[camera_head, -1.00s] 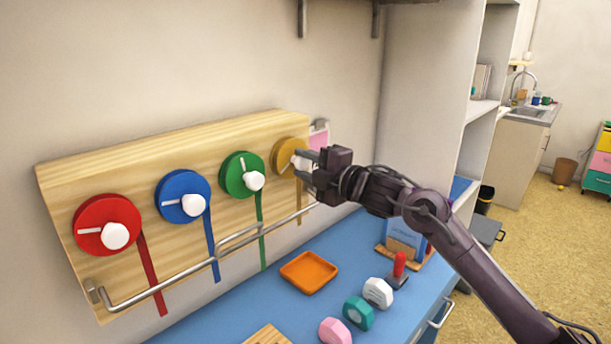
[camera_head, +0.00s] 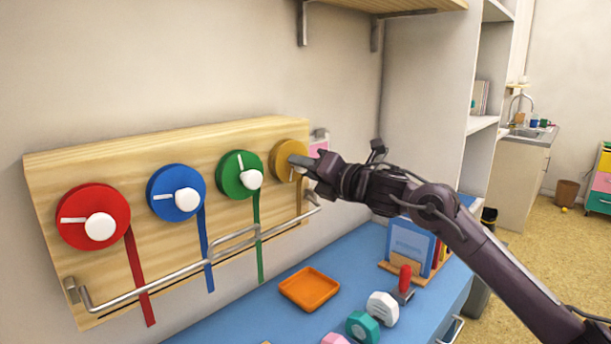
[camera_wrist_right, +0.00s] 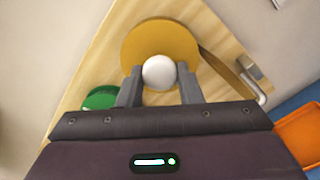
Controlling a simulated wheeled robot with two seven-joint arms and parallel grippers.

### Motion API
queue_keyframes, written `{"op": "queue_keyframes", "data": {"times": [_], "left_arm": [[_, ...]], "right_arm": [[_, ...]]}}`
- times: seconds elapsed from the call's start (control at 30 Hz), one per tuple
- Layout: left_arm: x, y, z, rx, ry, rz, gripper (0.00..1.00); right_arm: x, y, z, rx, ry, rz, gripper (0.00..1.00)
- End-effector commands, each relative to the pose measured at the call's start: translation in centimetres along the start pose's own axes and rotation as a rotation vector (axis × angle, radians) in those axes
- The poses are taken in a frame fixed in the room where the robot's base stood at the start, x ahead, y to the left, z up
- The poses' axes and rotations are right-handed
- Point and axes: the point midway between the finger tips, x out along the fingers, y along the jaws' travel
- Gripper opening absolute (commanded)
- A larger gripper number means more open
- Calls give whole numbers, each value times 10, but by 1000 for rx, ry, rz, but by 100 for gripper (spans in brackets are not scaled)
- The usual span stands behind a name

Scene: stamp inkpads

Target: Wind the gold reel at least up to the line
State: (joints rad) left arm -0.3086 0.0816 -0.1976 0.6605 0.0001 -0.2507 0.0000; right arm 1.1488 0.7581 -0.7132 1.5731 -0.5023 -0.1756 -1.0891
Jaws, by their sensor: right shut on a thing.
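The gold reel (camera_head: 286,156) is the rightmost of the reels on the wooden board (camera_head: 140,170). A gold ribbon (camera_head: 299,196) hangs from it. In the right wrist view the gold reel (camera_wrist_right: 160,43) fills the top middle, with its white knob (camera_wrist_right: 159,72) between my fingers. My right gripper (camera_head: 306,163) is shut on this knob and partly hides the reel in the head view. It also shows in the right wrist view (camera_wrist_right: 158,82). My left gripper is not in view.
Green (camera_head: 239,175), blue (camera_head: 175,192) and red (camera_head: 92,216) reels with hanging ribbons sit to the left. A metal rail (camera_head: 190,272) runs along the board's lower front.

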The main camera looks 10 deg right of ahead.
Motion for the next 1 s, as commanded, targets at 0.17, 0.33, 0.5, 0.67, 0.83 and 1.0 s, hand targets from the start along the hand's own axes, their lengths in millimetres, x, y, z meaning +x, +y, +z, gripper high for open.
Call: {"op": "queue_keyframes", "data": {"times": [0.17,0.33,0.5,0.67,0.83,1.0], "left_arm": [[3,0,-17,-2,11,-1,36],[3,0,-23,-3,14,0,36],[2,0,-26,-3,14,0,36],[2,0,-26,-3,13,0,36],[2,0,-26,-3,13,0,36],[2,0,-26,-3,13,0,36]], "right_arm": [[0,-2,-3,-80,6,-2,10],[0,-3,-4,-120,7,-3,10],[1,-2,-4,-136,8,-3,10],[1,-2,-4,-137,9,-3,10],[1,-3,-4,-136,9,-4,10],[0,-2,-3,-135,7,-3,53]]}}
